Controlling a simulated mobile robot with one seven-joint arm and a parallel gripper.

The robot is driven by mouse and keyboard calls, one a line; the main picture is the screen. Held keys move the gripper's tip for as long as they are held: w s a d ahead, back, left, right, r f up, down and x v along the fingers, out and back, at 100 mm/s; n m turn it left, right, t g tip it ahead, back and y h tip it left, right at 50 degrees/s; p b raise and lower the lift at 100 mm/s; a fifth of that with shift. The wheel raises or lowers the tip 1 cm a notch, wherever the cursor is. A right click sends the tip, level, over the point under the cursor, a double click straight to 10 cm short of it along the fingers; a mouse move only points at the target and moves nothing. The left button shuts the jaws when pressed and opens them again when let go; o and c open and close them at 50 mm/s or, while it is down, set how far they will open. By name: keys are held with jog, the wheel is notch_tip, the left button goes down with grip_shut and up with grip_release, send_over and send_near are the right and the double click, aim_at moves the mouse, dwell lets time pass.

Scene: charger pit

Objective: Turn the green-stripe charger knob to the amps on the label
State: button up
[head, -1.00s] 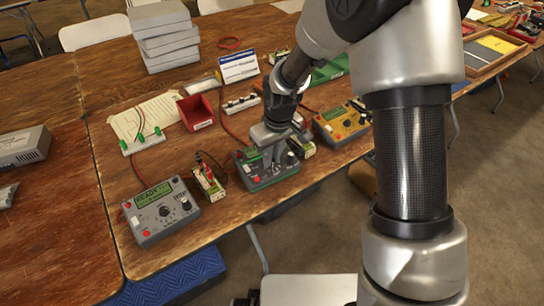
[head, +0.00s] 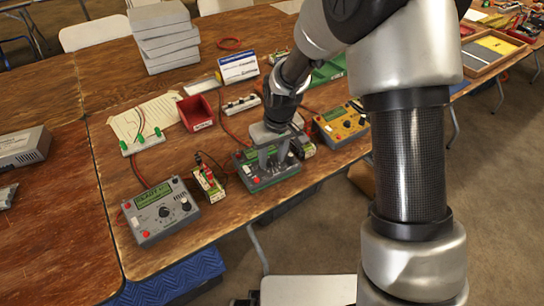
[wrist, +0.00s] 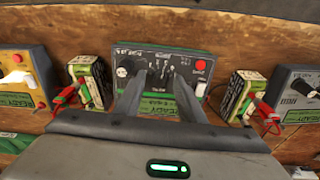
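The green-stripe charger (head: 268,180) is a grey box with a green display, in the middle of the row at the table's front edge. In the wrist view its panel (wrist: 185,58) shows a pale round part at left, dark parts in the middle and a red button at right. My gripper (head: 273,163) points down over this charger, its two fingers apart. In the wrist view the fingers of my gripper (wrist: 160,82) straddle the middle of the panel, with a gap between them. The knob is partly hidden, and I cannot tell whether they touch it. The label's print is too small to read.
A grey charger (head: 160,212) stands to the left and a yellow charger (head: 340,125) to the right. Clipped batteries stand close on both sides, the left battery (wrist: 88,80) and the right battery (wrist: 237,92). A red bin (head: 195,112) and a blue-white sign (head: 238,67) are behind.

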aim_at(278, 174)
notch_tip(278, 174, up, 17)
jog(key=s+d+p, duration=0.1)
jog(key=s+p, duration=0.1)
jog(key=p, duration=0.1)
jog(key=shift+s+d, duration=0.25)
jog(key=shift+s, duration=0.05)
jog(key=shift+r, duration=0.1)
dwell(0.3)
jog(key=s+d+r+m+t, duration=0.1)
jog(key=s+d+r+m, duration=0.1)
jog(key=s+d+r, duration=0.35)
jog(key=s+d+r+m+t+h, duration=0.1)
jog(key=s+d+r+m+t, duration=0.15)
jog(key=s, duration=0.55)
jog(key=s+d+r+m, duration=0.1)
jog(key=s+d+r, duration=0.2)
jog(key=s+d, duration=0.3)
notch_tip(278, 174, up, 15)
jog(key=s+a+p, duration=0.1)
jog(key=p, duration=1.3)
jog(key=shift+p, duration=0.35)
jog(key=shift+f, duration=0.1)
